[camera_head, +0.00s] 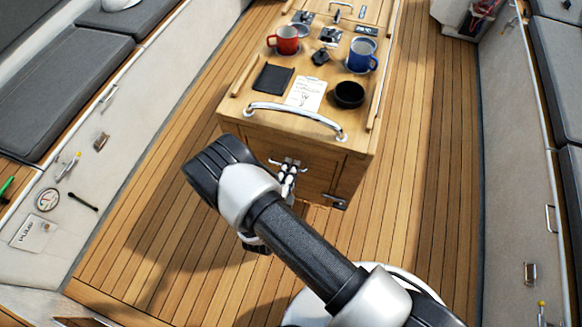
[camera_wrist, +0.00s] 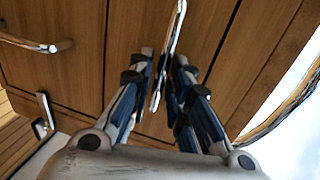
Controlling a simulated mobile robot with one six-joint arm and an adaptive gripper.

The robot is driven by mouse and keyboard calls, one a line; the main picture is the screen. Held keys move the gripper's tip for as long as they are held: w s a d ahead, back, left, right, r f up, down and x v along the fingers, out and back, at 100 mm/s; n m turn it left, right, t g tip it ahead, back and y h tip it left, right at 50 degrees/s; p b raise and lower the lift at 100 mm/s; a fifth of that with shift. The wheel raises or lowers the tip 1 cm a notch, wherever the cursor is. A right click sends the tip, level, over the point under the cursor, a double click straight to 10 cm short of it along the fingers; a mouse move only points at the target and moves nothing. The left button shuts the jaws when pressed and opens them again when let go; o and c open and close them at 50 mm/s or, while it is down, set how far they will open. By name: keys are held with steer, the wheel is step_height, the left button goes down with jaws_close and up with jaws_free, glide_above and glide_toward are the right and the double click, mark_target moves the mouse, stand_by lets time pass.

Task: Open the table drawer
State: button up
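The wooden cockpit table (camera_head: 232,112) stands ahead of me. Its drawer front (camera_head: 318,178) is on the near end and looks flush, so the drawer appears shut. The chrome drawer handle (camera_wrist: 168,50) is a slim bar that runs between my fingers in the wrist view. In the head view, part of the handle (camera_head: 277,162) shows beside my fingertips. My gripper (camera_wrist: 164,62) is open, with one finger on each side of the handle and the tips close to the wood. I cannot tell whether either finger touches it. My wrist hides part of the front in the head view (camera_head: 287,172).
A chrome grab rail (camera_head: 297,116) crosses the table's near top edge. A red mug (camera_head: 288,41), a blue mug (camera_head: 358,58), a black bowl (camera_head: 349,94), a paper (camera_head: 305,94) and a dark notebook (camera_head: 273,78) lie on top. Bare plank floor (camera_head: 140,225) lies on both sides.

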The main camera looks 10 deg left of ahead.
steer(key=shift+w+d+f, duration=0.1)
steer(key=shift+w, duration=0.5)
steer(key=shift+c, duration=0.6)
jaws_close()
